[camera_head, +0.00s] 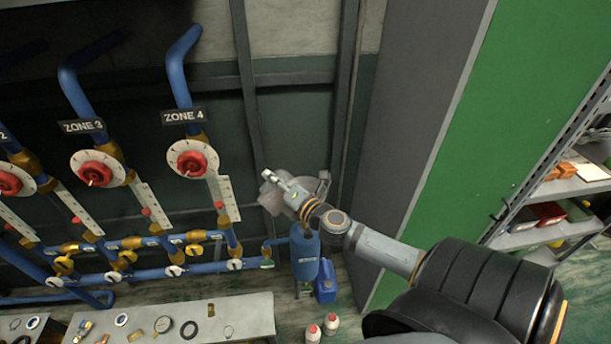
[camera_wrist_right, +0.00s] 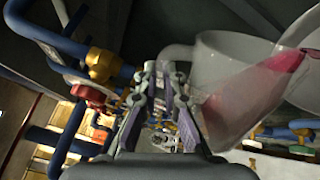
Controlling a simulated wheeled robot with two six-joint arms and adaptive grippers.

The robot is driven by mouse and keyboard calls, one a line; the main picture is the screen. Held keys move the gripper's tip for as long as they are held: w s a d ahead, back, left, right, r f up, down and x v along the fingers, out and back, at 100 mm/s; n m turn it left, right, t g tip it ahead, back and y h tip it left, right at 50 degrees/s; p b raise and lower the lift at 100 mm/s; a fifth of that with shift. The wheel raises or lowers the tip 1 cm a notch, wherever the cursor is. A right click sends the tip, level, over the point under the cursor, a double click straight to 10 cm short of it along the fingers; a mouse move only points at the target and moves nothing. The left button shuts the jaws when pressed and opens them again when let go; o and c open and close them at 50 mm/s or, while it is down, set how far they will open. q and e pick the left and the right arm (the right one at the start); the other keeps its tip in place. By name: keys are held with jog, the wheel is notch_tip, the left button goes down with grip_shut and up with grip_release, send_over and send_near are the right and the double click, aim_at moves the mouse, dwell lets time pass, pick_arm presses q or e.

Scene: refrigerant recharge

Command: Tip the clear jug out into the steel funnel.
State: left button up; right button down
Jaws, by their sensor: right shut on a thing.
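My right gripper (camera_head: 284,187) reaches in from the lower right and is shut on the clear jug (camera_head: 270,197), in front of the dark wall. In the right wrist view the fingers (camera_wrist_right: 162,85) are at the jug's handle. The jug (camera_wrist_right: 225,105) is tilted there, with pink liquid (camera_wrist_right: 283,72) on its right side. In the head view, a grey rounded shape (camera_head: 321,184) shows just right of the gripper, above the blue tank. I cannot tell whether it is the steel funnel. My left gripper is not in view.
The blue tank (camera_head: 304,258) stands below the gripper, with a blue canister (camera_head: 326,284) beside it. Blue pipes with red valves (camera_head: 192,163) fill the left. A workbench (camera_head: 236,311) with small parts and white bottles (camera_head: 313,334) are at the front. A green panel (camera_head: 470,140) stands right.

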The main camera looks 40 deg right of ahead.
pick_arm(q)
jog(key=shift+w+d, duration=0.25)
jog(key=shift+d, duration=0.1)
pick_arm(e)
jog(key=shift+d+r+m, duration=0.4)
jog(key=shift+r, duration=0.05)
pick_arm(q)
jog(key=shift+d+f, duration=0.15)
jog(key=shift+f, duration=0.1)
pick_arm(e)
jog(key=shift+d+f, duration=0.1)
jog(key=shift+d, duration=0.05)
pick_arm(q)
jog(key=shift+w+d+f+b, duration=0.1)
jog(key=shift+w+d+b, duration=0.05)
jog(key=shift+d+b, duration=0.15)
pick_arm(e)
jog(key=shift+d+m, duration=0.3)
jog(key=shift+d, duration=0.05)
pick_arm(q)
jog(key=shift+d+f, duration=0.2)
pick_arm(e)
jog(key=shift+d, duration=0.2)
